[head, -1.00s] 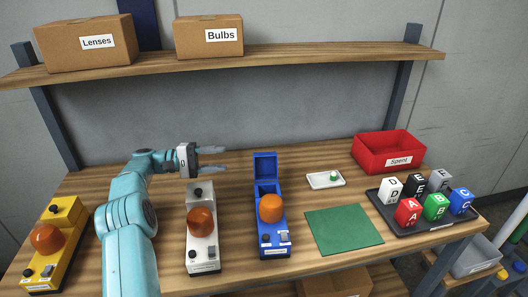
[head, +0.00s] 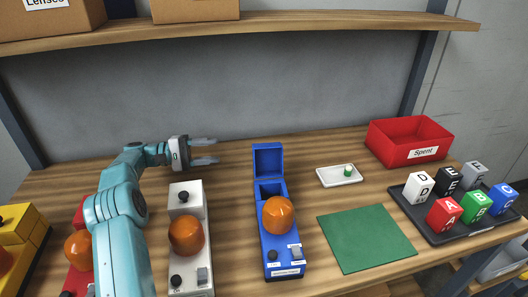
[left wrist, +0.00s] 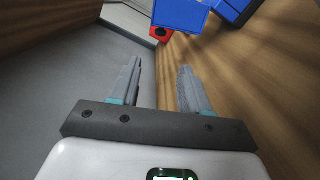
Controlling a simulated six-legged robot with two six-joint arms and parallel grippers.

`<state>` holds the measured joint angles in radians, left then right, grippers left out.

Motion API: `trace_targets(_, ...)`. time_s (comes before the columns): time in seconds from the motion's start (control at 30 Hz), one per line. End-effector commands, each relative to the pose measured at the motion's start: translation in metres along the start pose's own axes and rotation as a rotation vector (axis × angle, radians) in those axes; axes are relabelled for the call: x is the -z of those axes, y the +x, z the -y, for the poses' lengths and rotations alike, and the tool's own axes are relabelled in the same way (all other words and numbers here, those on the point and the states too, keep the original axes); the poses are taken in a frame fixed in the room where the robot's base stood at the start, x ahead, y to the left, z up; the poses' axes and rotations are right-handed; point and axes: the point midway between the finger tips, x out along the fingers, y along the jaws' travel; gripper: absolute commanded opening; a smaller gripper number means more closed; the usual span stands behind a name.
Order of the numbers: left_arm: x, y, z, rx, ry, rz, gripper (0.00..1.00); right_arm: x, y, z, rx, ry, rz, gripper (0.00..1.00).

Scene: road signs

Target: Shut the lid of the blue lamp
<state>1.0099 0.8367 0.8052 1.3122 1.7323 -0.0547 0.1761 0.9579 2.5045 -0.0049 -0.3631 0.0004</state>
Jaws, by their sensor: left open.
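The blue lamp (head: 272,236) stands on the table in the middle of the head view, with an orange dome on its front part. Its lid (head: 268,160) is up at the back, and the compartment below it is open. My left gripper (head: 214,150) is open and empty, behind the white lamp and to the left of the raised lid, apart from it. In the left wrist view the open fingers (left wrist: 160,82) point toward the blue lid (left wrist: 181,14), which is at the top edge. My right gripper is not in view.
A white lamp (head: 187,260) stands left of the blue one. A red lamp is partly hidden behind my left arm, and a yellow one (head: 22,235) is farther left. To the right are a green mat (head: 366,238), small white tray (head: 340,176), red Spent bin (head: 408,142) and lettered blocks on a dark tray (head: 452,232). A shelf (head: 300,33) runs above.

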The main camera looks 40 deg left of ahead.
Motion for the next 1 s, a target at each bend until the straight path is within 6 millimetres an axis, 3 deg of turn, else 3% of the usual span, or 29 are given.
trace_targets(0.17,-0.005,0.019,-0.001,0.000,0.003,0.003,0.46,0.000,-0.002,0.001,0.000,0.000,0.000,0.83)
trace_targets(0.7,-0.008,0.140,0.001,0.001,0.000,0.005,0.46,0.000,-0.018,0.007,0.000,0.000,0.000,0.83)
trace_targets(1.0,-0.004,0.164,0.002,0.000,0.000,0.001,0.46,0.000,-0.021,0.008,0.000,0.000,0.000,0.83)
